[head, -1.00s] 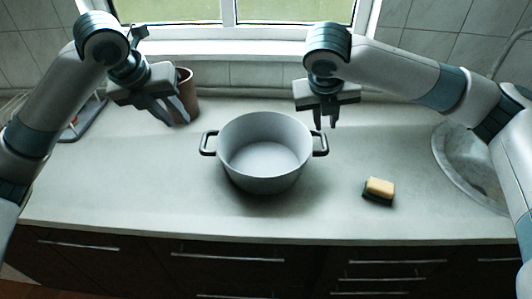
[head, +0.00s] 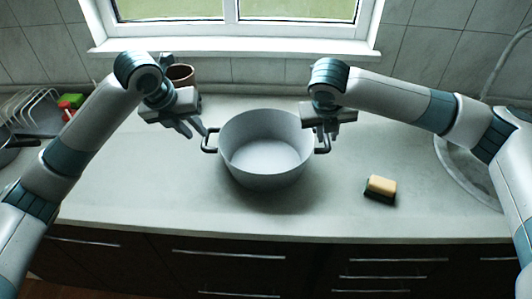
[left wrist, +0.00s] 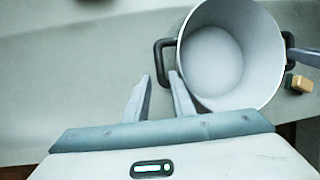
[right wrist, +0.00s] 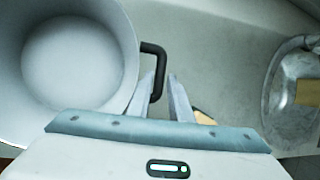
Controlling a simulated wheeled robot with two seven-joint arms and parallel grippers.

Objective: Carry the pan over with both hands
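The pan (head: 266,165) is a grey, empty, two-handled pot standing upright on the counter. Its left handle (head: 209,141) and right handle (head: 325,144) stick out at the sides. My left gripper (head: 196,133) is open and empty, just outside the left handle; in the left wrist view the handle (left wrist: 160,62) lies just ahead of the spread fingers. My right gripper (head: 321,140) is at the right handle. In the right wrist view its fingers are apart and the handle (right wrist: 157,72) is at their tips; whether they touch it cannot be told.
A yellow-and-dark sponge (head: 380,189) lies right of the pan. A brown pot (head: 181,75) stands behind my left gripper. A dish rack (head: 35,112) is at far left, a round sink (head: 455,170) at right. The counter in front of the pan is clear.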

